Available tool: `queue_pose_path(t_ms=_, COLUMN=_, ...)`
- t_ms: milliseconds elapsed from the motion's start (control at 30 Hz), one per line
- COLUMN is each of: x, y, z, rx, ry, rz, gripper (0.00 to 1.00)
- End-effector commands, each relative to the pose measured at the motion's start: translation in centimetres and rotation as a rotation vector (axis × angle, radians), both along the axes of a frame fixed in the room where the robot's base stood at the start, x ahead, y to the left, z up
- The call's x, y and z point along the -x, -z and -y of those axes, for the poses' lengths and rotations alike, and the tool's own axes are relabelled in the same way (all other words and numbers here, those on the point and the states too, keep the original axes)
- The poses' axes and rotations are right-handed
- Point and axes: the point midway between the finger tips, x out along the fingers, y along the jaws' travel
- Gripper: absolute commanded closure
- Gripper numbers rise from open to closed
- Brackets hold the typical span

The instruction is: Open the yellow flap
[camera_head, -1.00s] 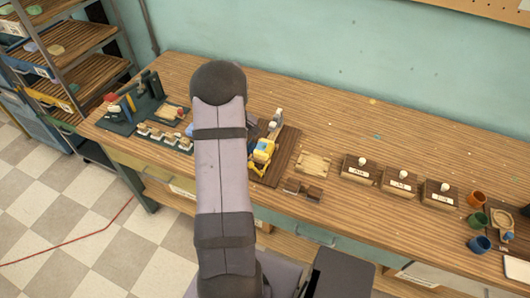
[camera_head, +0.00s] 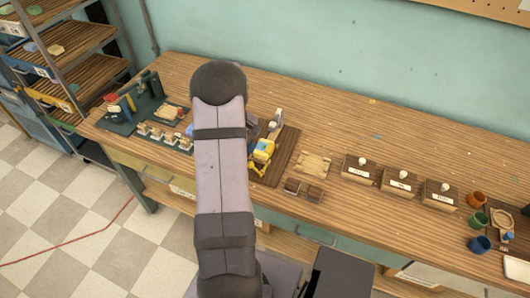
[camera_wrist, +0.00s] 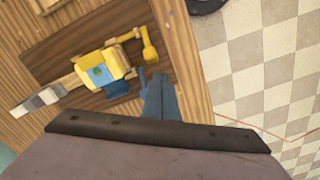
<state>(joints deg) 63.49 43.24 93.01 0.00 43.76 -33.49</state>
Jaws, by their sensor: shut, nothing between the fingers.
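A yellow device with a blue panel stands on a dark wooden board; its yellow body (camera_head: 262,150) shows just right of my arm in the head view. In the wrist view its yellow body (camera_wrist: 112,63) is at the upper left, with a grey-white part extending left and a yellow bent arm (camera_wrist: 148,46) on its right. I cannot tell which yellow piece is the flap. My gripper (camera_wrist: 158,82) shows as blue-grey fingers, shut and empty, over the board close to the device's blue part; contact is unclear. In the head view my arm hides most of the gripper.
The dark board (camera_head: 281,163) lies on a long wooden table. To the right are a light wooden piece (camera_head: 313,163), small dark boxes (camera_head: 303,190), labelled boxes (camera_head: 400,182) and cups (camera_head: 479,219). Dark green stands (camera_head: 130,113) are at the left. The table's back strip is clear.

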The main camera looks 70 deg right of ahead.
Motion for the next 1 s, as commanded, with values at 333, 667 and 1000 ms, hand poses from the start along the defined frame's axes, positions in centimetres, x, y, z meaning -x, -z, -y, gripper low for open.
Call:
queue_pose_path(t_ms=333, x=0.0, y=0.2, z=0.0, rx=0.000, ry=0.000, rz=0.000, gripper=1.00)
queue_pose_path(t_ms=667, x=0.0, y=1.5, z=0.0, rx=0.000, ry=0.000, rz=0.000, gripper=1.00)
queue_pose_path(t_ms=1000, x=0.0, y=3.0, z=0.0, rx=0.000, ry=0.000, rz=-0.001, gripper=1.00)
